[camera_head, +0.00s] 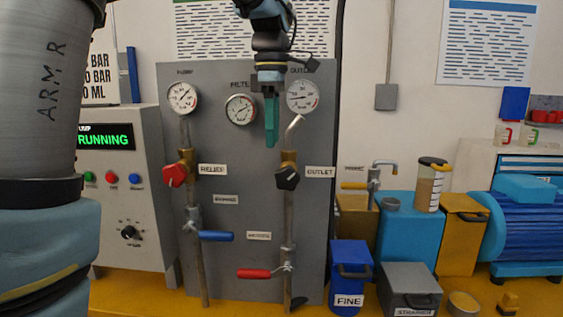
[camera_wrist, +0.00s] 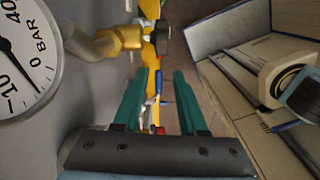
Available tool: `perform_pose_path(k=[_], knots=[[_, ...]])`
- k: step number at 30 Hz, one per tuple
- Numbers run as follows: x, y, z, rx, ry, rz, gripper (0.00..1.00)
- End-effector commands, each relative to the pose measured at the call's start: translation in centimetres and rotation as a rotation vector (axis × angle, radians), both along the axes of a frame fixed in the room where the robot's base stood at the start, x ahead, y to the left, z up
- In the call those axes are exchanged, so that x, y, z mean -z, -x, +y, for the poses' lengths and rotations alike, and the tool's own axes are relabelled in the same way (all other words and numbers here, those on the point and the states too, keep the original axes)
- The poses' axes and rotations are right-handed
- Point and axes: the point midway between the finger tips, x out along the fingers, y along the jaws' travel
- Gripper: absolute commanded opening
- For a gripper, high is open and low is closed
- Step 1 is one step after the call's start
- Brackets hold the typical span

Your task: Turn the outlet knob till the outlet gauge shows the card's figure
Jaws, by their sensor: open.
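The outlet gauge (camera_head: 302,96) is a white dial at the upper right of the grey panel. In the wrist view the outlet gauge (camera_wrist: 22,60) is large and cut off at the left; its reading is unclear. The outlet knob (camera_head: 287,177) is black, on a brass valve below the gauge. It also shows as the black knob (camera_wrist: 163,39) beyond my fingertips in the wrist view. My gripper (camera_head: 271,143) points down in front of the panel, above and left of the knob, with open, empty teal fingers (camera_wrist: 161,72). The card (camera_head: 99,75) is partly hidden by my arm.
A red relief knob (camera_head: 176,174), a blue lever (camera_head: 216,236) and a red lever (camera_head: 254,273) share the panel. The pump gauge (camera_head: 183,97) and filter gauge (camera_head: 240,109) are to the left. Bins, including a blue FINE bin (camera_head: 349,267), stand at the right.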

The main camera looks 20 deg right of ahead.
Motion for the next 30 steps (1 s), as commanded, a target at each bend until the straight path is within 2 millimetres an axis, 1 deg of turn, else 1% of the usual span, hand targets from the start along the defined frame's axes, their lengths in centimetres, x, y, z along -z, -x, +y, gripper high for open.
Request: perform_pose_path(k=[1,3,5,7,11,18,21,26,30], knots=[[-1.1,0.4,-0.8,-0.029,-0.001,0.002,0.41],[-1.9,0.8,-1.4,-0.066,-0.004,0.007,0.41],[-2.0,1.0,-1.6,-0.083,-0.007,0.009,0.41],[-1.7,1.1,-1.7,-0.092,-0.008,0.01,0.41],[0.1,1.1,-1.6,-0.093,-0.009,0.011,0.41],[4.6,1.1,-1.5,-0.092,-0.009,0.012,0.41],[6.2,1.1,-1.5,-0.092,-0.008,0.012,0.41],[7.9,1.1,-1.6,-0.092,-0.007,0.01,0.41],[8.4,1.1,-1.6,-0.091,-0.007,0.009,0.41]])
